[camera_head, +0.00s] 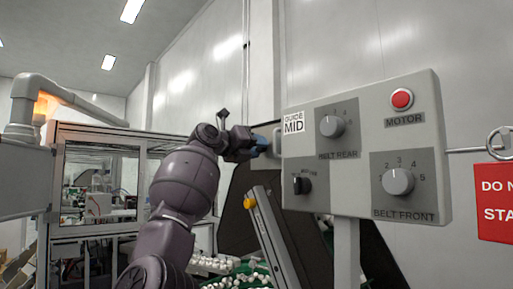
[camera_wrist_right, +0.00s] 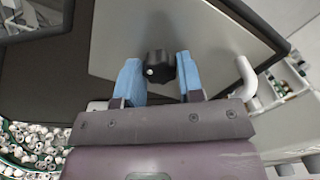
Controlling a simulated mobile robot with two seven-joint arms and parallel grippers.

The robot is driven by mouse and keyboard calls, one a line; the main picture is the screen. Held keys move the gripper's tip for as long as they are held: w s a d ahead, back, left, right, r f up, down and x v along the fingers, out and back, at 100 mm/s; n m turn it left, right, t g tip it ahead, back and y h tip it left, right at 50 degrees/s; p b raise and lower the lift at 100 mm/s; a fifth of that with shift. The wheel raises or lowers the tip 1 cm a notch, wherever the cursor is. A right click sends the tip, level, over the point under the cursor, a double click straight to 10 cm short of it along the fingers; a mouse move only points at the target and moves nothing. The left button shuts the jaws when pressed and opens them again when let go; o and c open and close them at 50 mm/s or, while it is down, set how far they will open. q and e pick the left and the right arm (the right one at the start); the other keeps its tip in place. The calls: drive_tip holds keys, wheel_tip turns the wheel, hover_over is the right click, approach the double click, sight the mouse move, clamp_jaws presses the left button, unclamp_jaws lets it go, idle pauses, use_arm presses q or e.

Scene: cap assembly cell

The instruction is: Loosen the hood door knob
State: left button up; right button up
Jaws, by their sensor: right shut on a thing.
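The hood door knob (camera_wrist_right: 160,66) is black with a lobed edge and sits on a flat grey panel (camera_wrist_right: 150,28) in the right wrist view. My right gripper (camera_wrist_right: 159,76) has its two blue fingers on either side of the knob and is shut on it. In the head view my right gripper (camera_head: 262,147) reaches in behind the left edge of the control panel. There the knob is hidden. My left gripper is in neither view.
A grey control panel (camera_head: 364,167) with dials and a red motor button (camera_head: 402,99) stands close to the right of my gripper. A pale handle (camera_wrist_right: 245,78) is right of the fingers. White caps (camera_wrist_right: 35,145) lie on a green belt below. A red sign (camera_head: 496,202) hangs at right.

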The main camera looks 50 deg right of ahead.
drive_tip(key=n, duration=1.1)
drive_tip(key=shift+n, duration=0.4)
idle(0.3)
drive_tip(key=o, duration=0.9)
drive_tip(key=shift+a, duration=0.1)
drive_tip(key=a, duration=0.3)
drive_tip(key=w+a+b, duration=0.1)
drive_tip(key=a, duration=0.6)
drive_tip(key=shift+w+a+b, duration=0.15)
drive_tip(key=shift+a+b, duration=0.15)
drive_tip(key=shift+b, duration=0.1)
